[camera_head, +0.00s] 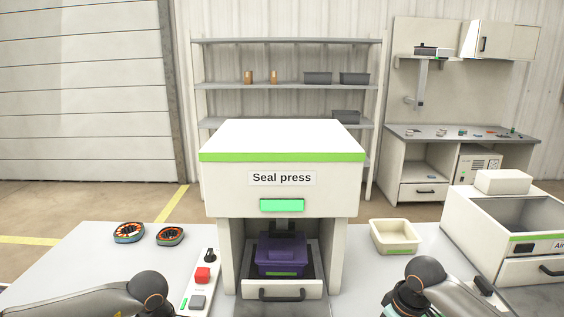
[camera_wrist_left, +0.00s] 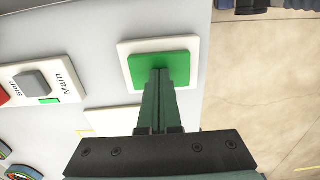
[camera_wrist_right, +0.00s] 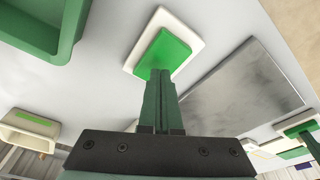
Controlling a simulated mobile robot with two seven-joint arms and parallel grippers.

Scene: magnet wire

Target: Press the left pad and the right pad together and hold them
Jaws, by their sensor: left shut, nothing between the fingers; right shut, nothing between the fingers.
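The left pad (camera_wrist_left: 160,52) is a green square on a white base in the left wrist view. My left gripper (camera_wrist_left: 160,74) is shut and empty, its fingertips at the pad's lower edge. The right pad (camera_wrist_right: 163,50) is a like green square on a white base in the right wrist view. My right gripper (camera_wrist_right: 159,76) is shut and empty, its fingertips at the pad's lower edge. Both fingertips seem to touch their pads, but how far each pad is pressed I cannot tell. The head view shows neither pad nor fingertips.
The seal press (camera_head: 282,170) stands mid-table with a lit green panel and a purple box (camera_head: 281,257) inside. A cream tray (camera_head: 394,238) and an open-topped machine (camera_head: 508,225) stand at right.

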